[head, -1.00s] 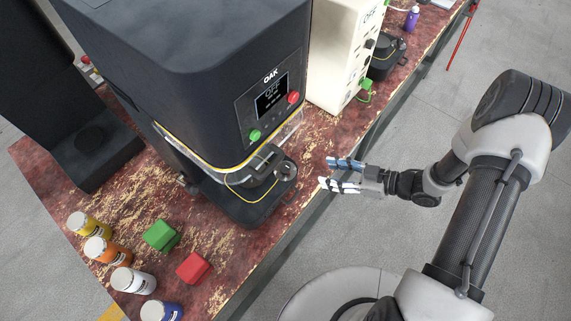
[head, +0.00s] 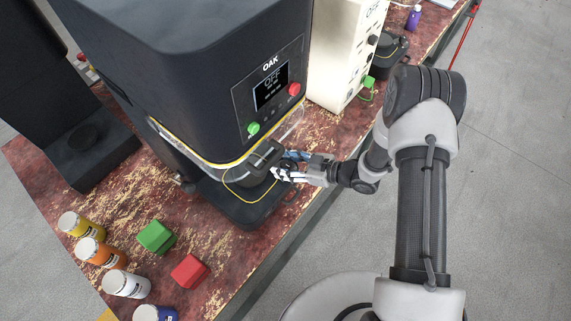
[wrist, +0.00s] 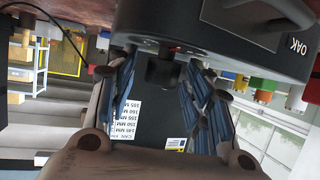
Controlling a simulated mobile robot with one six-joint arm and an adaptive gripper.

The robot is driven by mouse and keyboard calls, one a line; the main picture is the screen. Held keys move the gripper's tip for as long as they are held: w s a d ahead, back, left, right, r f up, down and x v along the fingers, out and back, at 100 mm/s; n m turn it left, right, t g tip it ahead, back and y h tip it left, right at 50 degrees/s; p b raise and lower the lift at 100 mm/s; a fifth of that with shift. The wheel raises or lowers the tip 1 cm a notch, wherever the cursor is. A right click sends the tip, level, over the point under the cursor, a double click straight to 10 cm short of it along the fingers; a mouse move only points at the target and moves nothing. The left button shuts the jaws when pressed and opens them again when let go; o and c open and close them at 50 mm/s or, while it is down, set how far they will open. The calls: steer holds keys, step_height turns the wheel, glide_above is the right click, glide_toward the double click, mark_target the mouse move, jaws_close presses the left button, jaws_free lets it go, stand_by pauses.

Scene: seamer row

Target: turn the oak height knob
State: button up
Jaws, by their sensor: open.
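The OAK machine (head: 185,75) is a large dark seamer with a lit screen reading OFF. Its dark lower head sits low at the front. My gripper (head: 290,167) is at the front of that part, fingers open and pointing left. In the wrist view, a short dark knob (wrist: 162,70) sits between the open blue-padded fingers of my gripper (wrist: 162,78), with gaps on both sides. A white height label (wrist: 124,120) listing values in MM shows below it. In the head view my fingers largely hide the knob.
A green button (head: 253,129) and a red button (head: 295,89) are on the OAK panel. A cream machine (head: 335,50) stands to the right. Green (head: 156,236) and red (head: 189,271) blocks and several jars (head: 101,252) stand at front left. Open floor lies right of the bench.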

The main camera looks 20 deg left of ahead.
steer(key=shift+c, duration=0.3)
steer(key=c, duration=1)
steer(key=m+t, duration=0.2)
steer(key=m+t+h, duration=0.1)
steer(key=m+t, duration=0.1)
steer(key=shift+s+a+f+t+h, duration=0.1)
steer(key=shift+s+t+h, duration=0.05)
steer(key=shift+t+h, duration=0.2)
steer(key=m+t+h+b, duration=0.1)
steer(key=m+t, duration=0.1)
steer(key=shift+m+h, duration=0.25)
steer(key=shift+m, duration=0.05)
steer(key=shift+m+t+h+b, duration=0.35)
steer(key=shift+m+t+h, duration=0.45)
steer(key=shift+m+t, duration=0.35)
